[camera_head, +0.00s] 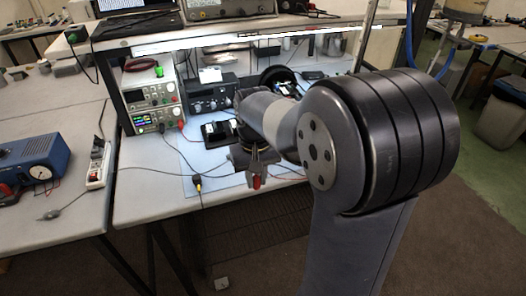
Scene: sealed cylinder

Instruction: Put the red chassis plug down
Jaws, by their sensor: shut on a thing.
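The red chassis plug (257,183) is between the fingers of my gripper (256,177), which is shut on it. The gripper points down at the front edge of the workbench, near the middle of the picture. The plug is small, and only a red part shows below and between the fingers. I cannot tell from this view how high it is above the bench top or whether it is over the edge. My arm hides part of the bench to the right.
The bench top (150,190) has a pale blue mat (205,160). A power supply (150,98) stands at the back left, with cables running forward. A small black holder (217,133) is behind the gripper. A blue device (33,158) stands on the left table. The bench's front left is mostly clear.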

